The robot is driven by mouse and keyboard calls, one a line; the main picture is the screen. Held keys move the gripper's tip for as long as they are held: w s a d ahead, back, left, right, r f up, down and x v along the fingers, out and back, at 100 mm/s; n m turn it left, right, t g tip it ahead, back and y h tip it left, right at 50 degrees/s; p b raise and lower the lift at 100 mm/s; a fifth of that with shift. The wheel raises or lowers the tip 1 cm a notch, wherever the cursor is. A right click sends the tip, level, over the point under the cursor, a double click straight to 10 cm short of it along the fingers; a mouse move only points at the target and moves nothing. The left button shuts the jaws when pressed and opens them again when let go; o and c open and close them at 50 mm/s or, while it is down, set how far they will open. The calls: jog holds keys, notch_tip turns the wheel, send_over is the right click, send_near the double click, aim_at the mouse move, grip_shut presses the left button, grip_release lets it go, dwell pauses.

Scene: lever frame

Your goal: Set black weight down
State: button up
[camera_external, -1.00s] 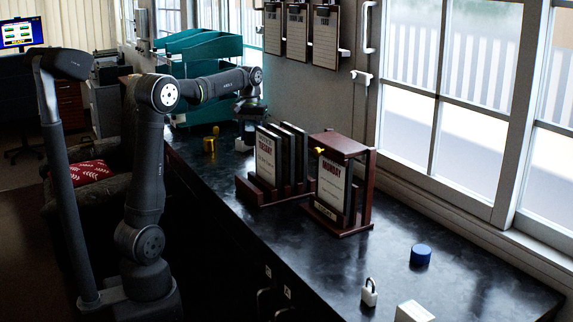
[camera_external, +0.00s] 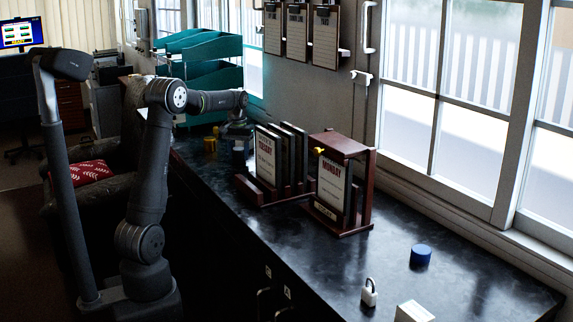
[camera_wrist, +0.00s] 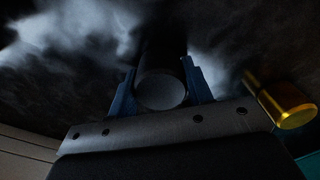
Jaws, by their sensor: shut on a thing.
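The black weight (camera_wrist: 160,92) is a dark cylinder with a flat round end. In the wrist view it sits between the blue fingers of my gripper (camera_wrist: 161,85), which is shut on it. In the external view my gripper (camera_external: 238,140) is low over the far part of the dark counter (camera_external: 330,262), left of the card racks. The weight is small and dark there, and I cannot tell whether its base touches the counter. A gold weight (camera_external: 210,145) stands just left of my gripper; it also shows at the right in the wrist view (camera_wrist: 288,106).
A dark wooden rack of cards (camera_external: 272,160) and a wooden frame with a MONDAY card (camera_external: 345,147) stand right of my gripper. Teal trays (camera_external: 205,72) are behind. A blue cylinder (camera_external: 420,255), a padlock (camera_external: 369,294) and a white box (camera_external: 413,312) lie nearer.

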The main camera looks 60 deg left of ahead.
aim_at(238, 149)
jog(key=o, duration=1.2)
jog(key=shift+f, duration=0.1)
jog(key=shift+o, duration=0.4)
notch_tip(238, 149, up, 12)
jog(key=shift+r, duration=0.2)
